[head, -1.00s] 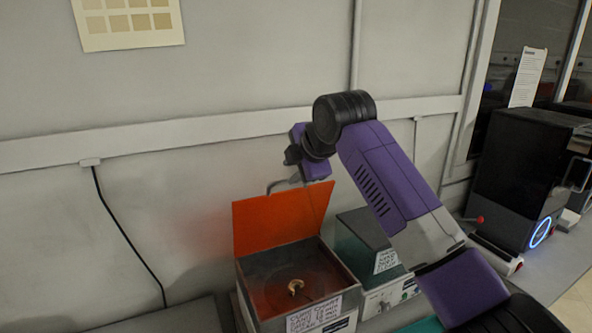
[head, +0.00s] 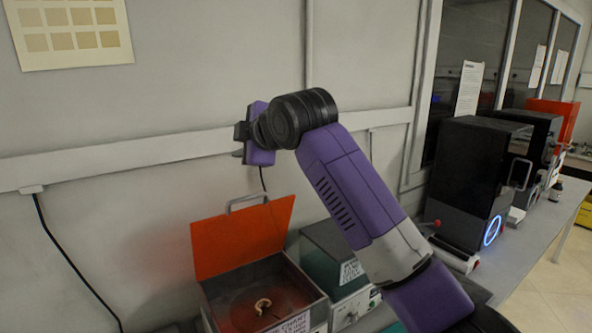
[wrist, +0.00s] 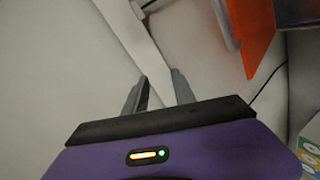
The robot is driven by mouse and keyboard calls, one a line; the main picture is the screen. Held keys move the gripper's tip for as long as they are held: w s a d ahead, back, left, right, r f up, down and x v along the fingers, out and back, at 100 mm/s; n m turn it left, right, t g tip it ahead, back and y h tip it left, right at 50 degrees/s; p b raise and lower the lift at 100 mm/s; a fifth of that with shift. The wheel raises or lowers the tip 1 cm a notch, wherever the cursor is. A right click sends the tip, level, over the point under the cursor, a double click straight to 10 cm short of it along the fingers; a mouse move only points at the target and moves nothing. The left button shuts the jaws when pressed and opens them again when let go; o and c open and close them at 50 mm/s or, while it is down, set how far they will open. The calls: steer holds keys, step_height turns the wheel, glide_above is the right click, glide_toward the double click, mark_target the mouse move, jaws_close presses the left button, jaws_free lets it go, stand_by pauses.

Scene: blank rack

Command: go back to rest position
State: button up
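My gripper (head: 242,144) is in the air above the open orange lid, close in front of the grey wall in the head view. My purple and black arm is bent and reaches up from the lower right. In the wrist view the two grey fingers (wrist: 160,84) stand apart with only the wall and its pale rail seen between them. Nothing is held.
The lid also shows in the wrist view (wrist: 252,35). A green-topped box (head: 325,250) stands beside it. Black machines (head: 474,175) line the bench at right.

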steer(key=s+d+f+m+t+h+b, duration=0.1)
steer(key=s+d+f+m+t, duration=0.3)
steer(key=s+d+f+m, duration=0.65)
steer(key=s+d+f+m+t+h, duration=0.1)
steer(key=s+d+f+m+t, duration=0.45)
steer(key=s+f, duration=0.6)
steer(key=s+d+f+m+g+h, duration=0.1)
steer(key=s+d+f, duration=0.4)
steer(key=s, duration=0.8)
steer(key=s+d+f+m+g+h+b, duration=0.1)
steer(key=s+d+f, duration=0.4)
steer(key=s, duration=0.7)
steer(key=s+d+f+m+g+h+b, duration=0.1)
steer(key=s+d+f+m+g+h, duration=0.2)
steer(key=s, duration=1)
steer(key=d+f+g, duration=0.1)
steer(key=d+f, duration=0.2)
steer(key=shift+s+d+h, duration=0.3)
steer(key=shift+d+h, duration=0.1)
